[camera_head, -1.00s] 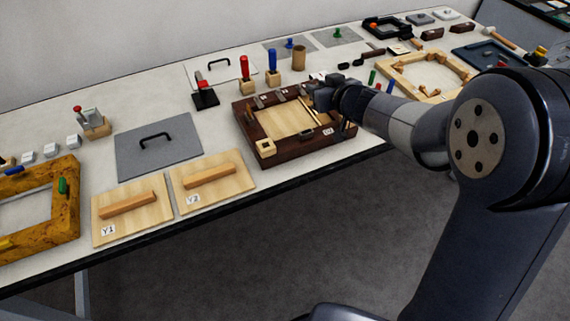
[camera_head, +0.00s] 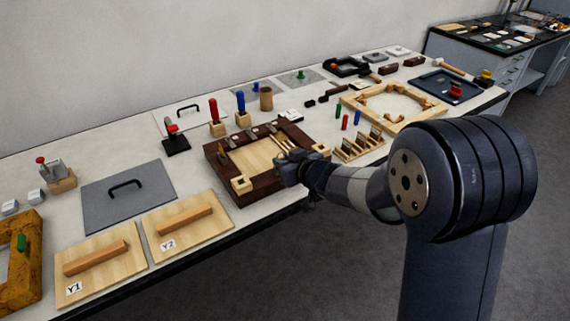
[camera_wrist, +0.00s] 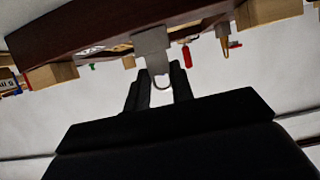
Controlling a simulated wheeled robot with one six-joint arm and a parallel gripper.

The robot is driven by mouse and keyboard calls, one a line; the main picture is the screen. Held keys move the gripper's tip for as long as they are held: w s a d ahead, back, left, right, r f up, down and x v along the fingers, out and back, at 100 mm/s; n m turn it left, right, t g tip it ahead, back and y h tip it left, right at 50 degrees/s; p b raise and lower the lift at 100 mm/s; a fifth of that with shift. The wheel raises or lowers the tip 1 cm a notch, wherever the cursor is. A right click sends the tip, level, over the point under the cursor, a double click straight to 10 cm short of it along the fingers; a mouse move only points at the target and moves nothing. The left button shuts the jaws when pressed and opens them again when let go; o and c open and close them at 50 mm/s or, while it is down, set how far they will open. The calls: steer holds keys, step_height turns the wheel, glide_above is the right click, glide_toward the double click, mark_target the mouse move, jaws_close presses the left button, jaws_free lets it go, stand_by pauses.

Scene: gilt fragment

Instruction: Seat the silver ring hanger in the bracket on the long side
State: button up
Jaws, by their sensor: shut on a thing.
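The silver ring hanger (camera_wrist: 151,42) shows in the wrist view as a flat grey plate with a ring at its lower end. The ring end is between the fingertips of my gripper (camera_wrist: 160,78), which is shut on it. The plate overlaps the edge of the dark brown frame (camera_wrist: 95,30), and I cannot tell whether it is seated. In the head view my gripper (camera_head: 287,173) is at the front edge of this frame (camera_head: 214,165). The hanger is hidden there by my gripper. I cannot make out the bracket itself.
Panels Y1 (camera_head: 75,285) and Y2 (camera_head: 205,235) lie left of the frame. A slotted wooden rack (camera_head: 350,152) stands to its right, with a pale octagonal frame (camera_head: 435,108) behind. Red and blue-handled tools (camera_head: 213,108) stand behind the brown frame.

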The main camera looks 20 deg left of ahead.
steer(key=shift+f, duration=0.15)
steer(key=o, duration=0.9)
steer(key=shift+o, duration=0.2)
steer(key=shift+s+d+r, duration=0.1)
steer(key=shift+d+r, duration=0.1)
steer(key=shift+r, duration=0.15)
steer(key=p+v, duration=0.1)
steer(key=v, duration=1)
steer(key=shift+s+d, duration=0.2)
steer(key=shift+s, duration=0.05)
